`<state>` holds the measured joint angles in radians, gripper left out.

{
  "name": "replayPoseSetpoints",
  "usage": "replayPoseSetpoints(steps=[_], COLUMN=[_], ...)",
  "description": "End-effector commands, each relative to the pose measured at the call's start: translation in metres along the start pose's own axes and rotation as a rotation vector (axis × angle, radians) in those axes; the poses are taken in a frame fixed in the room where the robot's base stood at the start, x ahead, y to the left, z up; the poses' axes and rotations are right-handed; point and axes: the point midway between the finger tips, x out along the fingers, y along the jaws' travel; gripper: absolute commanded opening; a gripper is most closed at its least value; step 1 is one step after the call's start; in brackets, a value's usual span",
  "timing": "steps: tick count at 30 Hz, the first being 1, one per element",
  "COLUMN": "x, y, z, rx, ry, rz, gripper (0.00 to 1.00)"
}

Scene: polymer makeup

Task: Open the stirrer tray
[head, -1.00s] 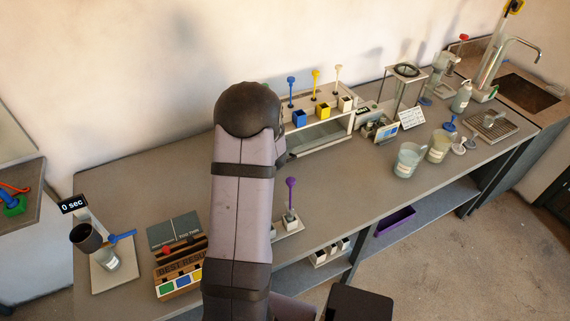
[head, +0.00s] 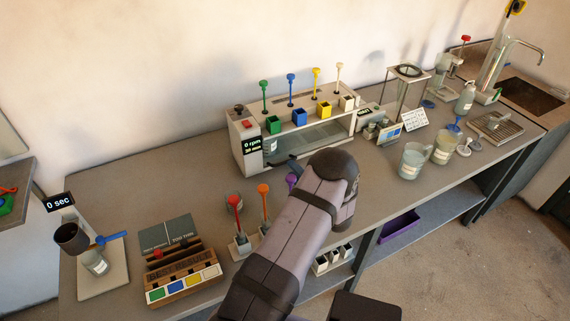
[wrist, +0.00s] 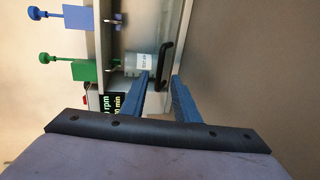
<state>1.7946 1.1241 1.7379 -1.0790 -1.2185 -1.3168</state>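The stirrer (head: 252,160) is a pale bench machine with a display reading 0 rpm, on the bench against the wall. In the wrist view the tray's black handle (wrist: 165,62) stands out from the stirrer's front. A labelled jar (wrist: 140,63) sits inside, behind the handle. My gripper (wrist: 162,80) is open, with its two blue fingers apart and nothing held. The fingertips are close to the handle, which shows between and just beyond them. I cannot tell whether they touch it. In the head view my arm hides most of the gripper.
Green, blue, yellow and white plungers with boxes (head: 299,118) top the stirrer. Red and orange plungers (head: 238,215) stand left of my arm, with a purple one (head: 291,182) partly hidden. Beakers (head: 411,160) stand to the right.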

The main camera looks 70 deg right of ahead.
Motion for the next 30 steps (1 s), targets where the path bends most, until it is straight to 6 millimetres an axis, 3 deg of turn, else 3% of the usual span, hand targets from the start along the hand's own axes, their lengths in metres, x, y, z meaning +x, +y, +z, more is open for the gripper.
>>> replayPoseSetpoints(steps=[16, 30], x=[0.060, 0.070], y=[0.001, 0.001], z=[-0.001, -0.001], rx=[0.002, 0.003], ry=[0.002, 0.001], rz=[0.000, 0.000], gripper=[0.28, 0.28])
